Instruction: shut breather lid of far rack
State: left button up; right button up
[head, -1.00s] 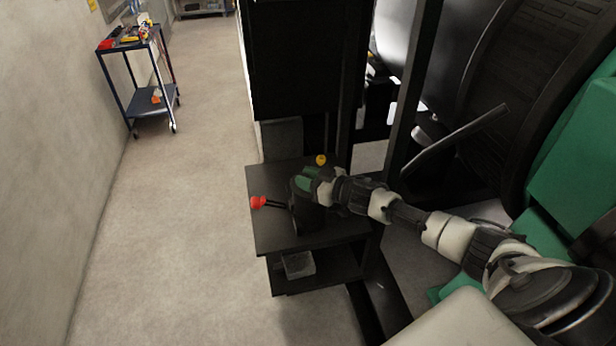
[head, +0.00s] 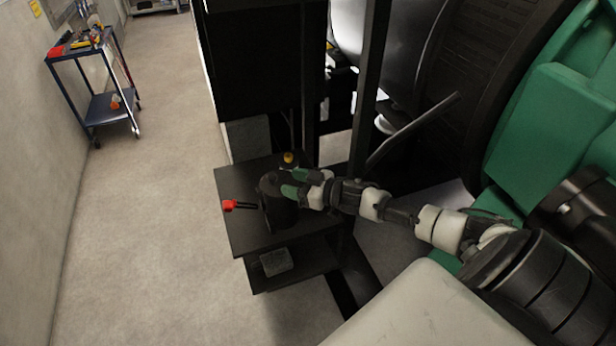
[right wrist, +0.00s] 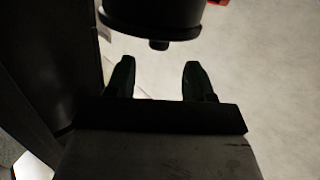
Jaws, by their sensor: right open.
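A black rack (head: 240,236) stands left of the generator in the head view. On its top stands a dark round canister (head: 277,207), probably the breather. A lever with a red tip (head: 229,205) sticks out on its left. I cannot tell the lid apart from the dark body. My right gripper (head: 290,184) is open and empty, with green fingers at the canister's upper right side. In the right wrist view, the canister (right wrist: 153,18) lies just beyond the two fingertips (right wrist: 157,76), with a small stub on its lower edge. My left gripper is out of view.
A yellow knob (head: 288,157) is behind the canister. A tall black cabinet (head: 258,62) and dark posts (head: 371,85) rise behind and to the right. A lower shelf holds a grey box (head: 276,261). The floor (head: 150,220) to the left is clear up to a blue cart (head: 110,105).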

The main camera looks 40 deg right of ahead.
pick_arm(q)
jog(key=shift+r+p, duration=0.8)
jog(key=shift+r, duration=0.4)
pick_arm(e)
jog(key=shift+v, duration=2.4)
jog(key=s+f+m+g+h+b, duration=0.15)
jog(key=s+f, duration=0.35)
jog(key=f, duration=0.6)
jog(key=s+f+m+g+h+b, duration=0.1)
jog(key=s+f+g+h, duration=0.3)
jog(key=f, duration=0.6)
jog(key=s+f+m+h+b, duration=0.2)
jog(key=s+f, duration=0.5)
jog(key=f, duration=0.4)
pick_arm(q)
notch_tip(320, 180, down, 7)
jog(key=b, duration=0.2)
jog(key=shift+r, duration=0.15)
pick_arm(e)
jog(key=s+a+f+g, duration=0.2)
jog(key=s+a+f, duration=0.3)
jog(key=s, duration=0.4)
jog(key=s+a+f+g, duration=0.3)
jog(key=s+a+f, duration=0.2)
jog(key=s, duration=0.4)
jog(key=s+a+f+g, duration=0.3)
jog(key=s+a+f, duration=0.2)
jog(key=s, duration=0.5)
jog(key=shift+f+n, duration=0.35)
jog(key=shift+f, duration=0.25)
